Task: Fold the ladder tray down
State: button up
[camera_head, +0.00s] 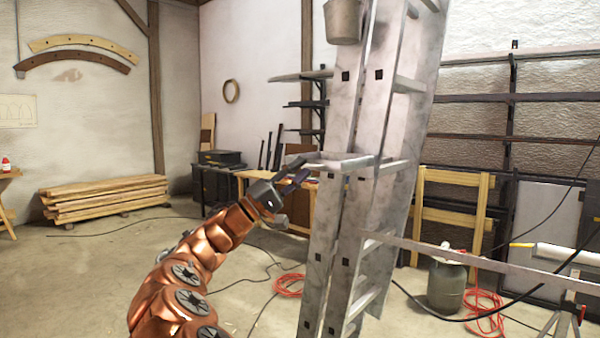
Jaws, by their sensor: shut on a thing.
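A grey metal stepladder (347,225) stands upright right of centre. The flat grey tray (345,160) juts out to the left from the ladder at mid-height and looks about level. My gripper (303,168), dark at the end of a copper arm, reaches up from the lower left. Its fingers are shut on the tray's left edge. The exact contact is small and partly hidden by the fingers.
A grey bucket (343,20) hangs high on the ladder. Red cable (288,285) and black cords lie on the floor. Stacked planks (105,198) lie at the left wall.

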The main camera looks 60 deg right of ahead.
jog(key=shift+f, duration=0.1)
jog(key=v, duration=1.2)
